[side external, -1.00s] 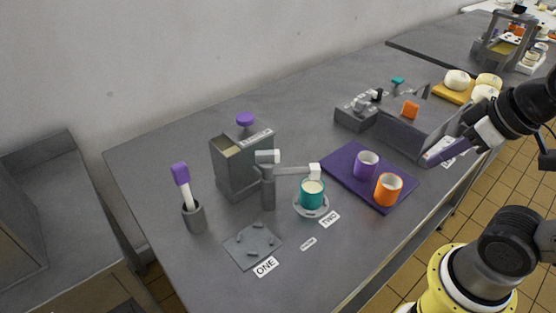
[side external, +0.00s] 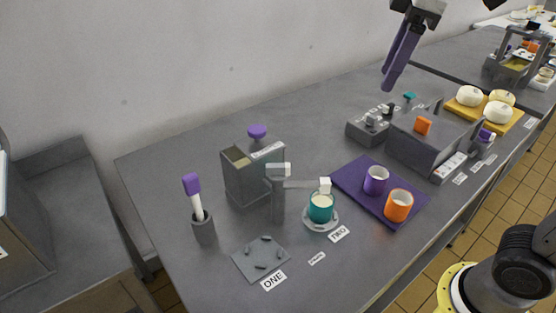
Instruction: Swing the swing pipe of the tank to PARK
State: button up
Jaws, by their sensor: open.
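The tank (side external: 240,178) is a grey box with a purple knob (side external: 257,131) behind it. In front of it a grey post (side external: 278,203) carries the swing pipe (side external: 300,184), a horizontal arm with a white block at its outer end. The pipe points right, its end over the teal cup (side external: 320,208), which stands on a round pad by the TWO label (side external: 339,234). A small label (side external: 317,258), too small to read surely, lies between TWO and ONE (side external: 273,280). My gripper (side external: 392,82), with purple fingers, is high above the back of the table, apart from the pipe.
A purple mat (side external: 350,192) holds a purple cup (side external: 376,180) and an orange cup (side external: 398,205). Grey boxes (side external: 425,145) with an orange knob stand behind. A pegged plate (side external: 261,259) and a holder (side external: 203,229) with a purple-topped stick are at left.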

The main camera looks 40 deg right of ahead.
jog(key=w+a+f+n+g, duration=0.1)
jog(key=w+a+n, duration=0.1)
jog(key=w+a, duration=0.55)
jog(key=n+g, duration=0.1)
jog(key=g, duration=0.1)
send_near(278, 165)
notch_tip(278, 165, down, 9)
jog(key=shift+s+a+f, duration=0.1)
jog(key=shift+s+a, duration=0.05)
grip_shut()
dwell(1.1)
